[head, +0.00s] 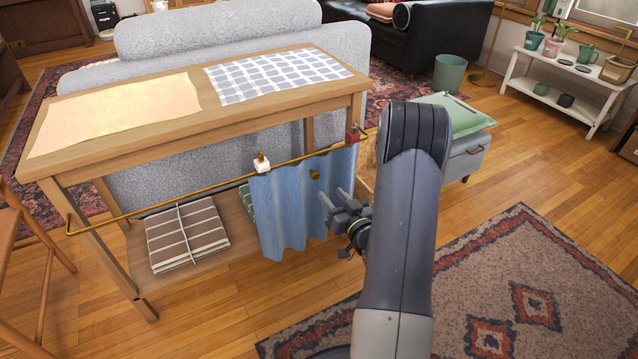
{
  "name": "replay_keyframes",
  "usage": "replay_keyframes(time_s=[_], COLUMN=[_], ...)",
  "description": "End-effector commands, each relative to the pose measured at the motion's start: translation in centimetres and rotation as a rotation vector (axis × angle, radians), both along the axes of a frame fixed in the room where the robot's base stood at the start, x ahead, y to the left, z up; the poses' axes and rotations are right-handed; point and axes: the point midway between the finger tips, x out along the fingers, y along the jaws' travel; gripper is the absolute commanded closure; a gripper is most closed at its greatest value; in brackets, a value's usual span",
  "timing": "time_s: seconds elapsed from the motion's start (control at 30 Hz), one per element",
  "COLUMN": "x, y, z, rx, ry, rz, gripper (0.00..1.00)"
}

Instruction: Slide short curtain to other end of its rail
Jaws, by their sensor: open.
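A short blue curtain (285,215) hangs in folds from a thin brass rail (150,205) along the front of a wooden console table (190,120). The curtain is bunched at the right part of the rail; the left part is bare. A white block with a brass top (262,164) sits on the rail at the curtain's left edge. A red block (352,134) sits at the rail's right end. A round brass knob (315,174) is on the curtain's front. My gripper (333,198) is open and empty, just below and right of the knob; contact with the cloth cannot be told.
A striped folded cloth bundle (187,235) lies on the lower shelf behind the bare rail. A wooden chair (30,250) stands close to the table's left end. A grey box with a green cushion (465,150) is behind my arm. The patterned rug (520,290) at right is clear.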

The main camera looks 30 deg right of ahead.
Motion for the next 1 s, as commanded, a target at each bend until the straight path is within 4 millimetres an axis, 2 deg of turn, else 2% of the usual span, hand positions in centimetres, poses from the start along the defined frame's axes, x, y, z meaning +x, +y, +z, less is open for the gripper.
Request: replay_keyframes(time_s=[0.2, 0.4, 0.6, 0.83, 1.0], x=[4.4, 7.1, 8.1, 8.1, 8.1], y=[0.3, 0.3, 0.3, 0.3, 0.3], z=[-0.2, -0.2, -0.1, 0.0, 0.0], rx=[-0.004, -0.002, -0.001, -0.001, -0.001], ry=[-0.002, 0.001, 0.002, 0.002, 0.002], rz=[0.004, 0.001, 0.000, 0.000, 0.000], gripper=[0.59, 0.59, 0.59, 0.59, 0.72])
